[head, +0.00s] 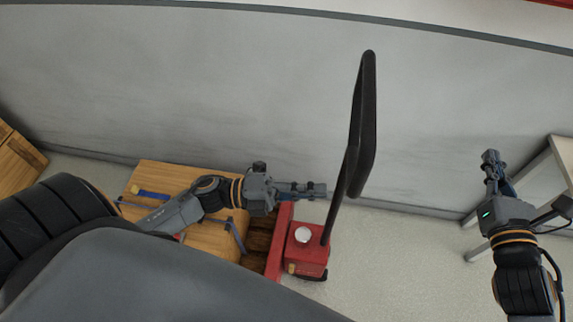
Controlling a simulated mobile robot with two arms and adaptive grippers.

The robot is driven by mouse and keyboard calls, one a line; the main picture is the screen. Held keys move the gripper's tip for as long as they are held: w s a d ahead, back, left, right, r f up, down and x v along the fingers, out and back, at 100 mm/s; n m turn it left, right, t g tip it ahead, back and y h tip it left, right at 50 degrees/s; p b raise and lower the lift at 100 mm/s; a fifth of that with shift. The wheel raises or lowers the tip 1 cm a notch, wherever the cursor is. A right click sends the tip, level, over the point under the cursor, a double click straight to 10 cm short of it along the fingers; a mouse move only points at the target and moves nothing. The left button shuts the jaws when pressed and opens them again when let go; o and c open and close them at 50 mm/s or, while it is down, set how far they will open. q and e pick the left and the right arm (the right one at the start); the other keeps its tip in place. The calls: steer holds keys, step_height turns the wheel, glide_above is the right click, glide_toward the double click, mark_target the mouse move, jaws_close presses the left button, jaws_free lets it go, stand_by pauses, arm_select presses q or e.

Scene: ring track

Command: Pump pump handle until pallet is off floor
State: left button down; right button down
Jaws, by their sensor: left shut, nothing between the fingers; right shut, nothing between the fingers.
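A red pallet jack (306,252) stands on the floor at the lower middle. Its black pump handle (366,110) rises from it, nearly upright and leaning slightly right, with a loop grip at the top. A wooden pallet load (160,180) lies left of the jack, partly hidden by my arm and body. Whether the pallet touches the floor is hidden. My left gripper (318,190) is shut and empty, pointing right, just left of the handle's lower shaft. It looks close to the shaft, but I cannot tell whether it touches. My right gripper (490,158) is shut and empty at the right, apart from the handle.
A grey wall (200,80) runs behind the jack. A white table (560,155) stands at the right edge, near my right gripper. A wooden box (18,160) is at the far left. Bare floor (390,265) lies right of the jack.

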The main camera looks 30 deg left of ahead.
mark_target(351, 194)
arm_select(q)
steer(key=x, duration=0.3)
steer(key=shift+w+d, duration=0.15)
steer(key=shift+d, duration=0.05)
steer(key=shift+s+f+x, duration=0.15)
steer(key=shift+x, duration=0.9)
steer(key=shift+s+f+x, duration=0.1)
steer(key=shift+x, duration=0.95)
steer(key=shift+d+r, duration=0.1)
arm_select(e)
steer(key=c, duration=2)
jaws_free()
steer(key=shift+c, duration=0.2)
steer(key=o, duration=0.4)
steer(key=shift+a, duration=0.1)
steer(key=shift+c, duration=0.2)
steer(key=o, duration=0.6)
steer(key=shift+s, duration=0.15)
